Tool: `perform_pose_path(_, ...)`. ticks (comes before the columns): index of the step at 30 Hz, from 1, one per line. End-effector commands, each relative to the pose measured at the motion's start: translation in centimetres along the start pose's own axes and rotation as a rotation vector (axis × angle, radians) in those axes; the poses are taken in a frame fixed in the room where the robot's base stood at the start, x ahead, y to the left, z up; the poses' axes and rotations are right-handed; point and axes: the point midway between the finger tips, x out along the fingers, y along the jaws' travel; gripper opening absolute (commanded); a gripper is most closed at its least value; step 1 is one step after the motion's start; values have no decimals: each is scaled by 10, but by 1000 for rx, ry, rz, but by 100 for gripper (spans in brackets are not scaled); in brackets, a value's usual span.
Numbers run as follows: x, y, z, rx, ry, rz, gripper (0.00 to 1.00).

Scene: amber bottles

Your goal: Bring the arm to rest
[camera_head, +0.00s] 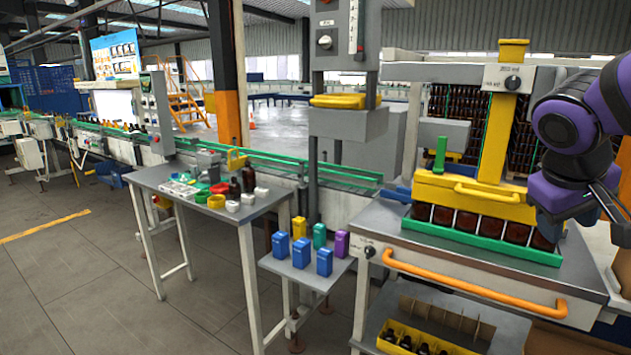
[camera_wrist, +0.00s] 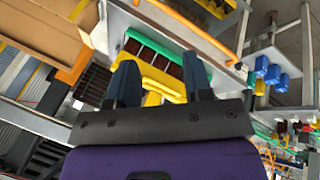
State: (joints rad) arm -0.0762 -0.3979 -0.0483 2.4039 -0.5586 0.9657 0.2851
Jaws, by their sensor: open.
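My arm (camera_head: 575,120), purple and black, is folded at the right edge of the head view, beside the yellow press head. My gripper (camera_wrist: 160,82) shows in the wrist view with its two dark fingers spread apart and nothing between them. In the head view its end is partly cut off by the right edge. Behind the fingers, the wrist view shows the yellow press head (camera_wrist: 155,72) and the green tray edge (camera_wrist: 150,42), tilted in the picture. I cannot tell the exact gap between the fingers and the station.
The station holds amber bottles (camera_head: 467,221) under the yellow press head (camera_head: 470,196), with an orange handle (camera_head: 470,283) in front. A small side table (camera_head: 305,273) bears several coloured blocks. A larger table (camera_head: 170,180) carries bottles and cups. Open floor (camera_head: 90,270) lies at left.

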Motion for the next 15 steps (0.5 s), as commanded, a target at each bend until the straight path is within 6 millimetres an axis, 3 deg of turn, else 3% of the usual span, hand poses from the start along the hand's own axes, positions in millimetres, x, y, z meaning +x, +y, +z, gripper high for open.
perform_pose_path(6,-33,-26,46,75,92,-212,46)
perform_pose_path(15,-60,-54,78,123,203,-395,46)
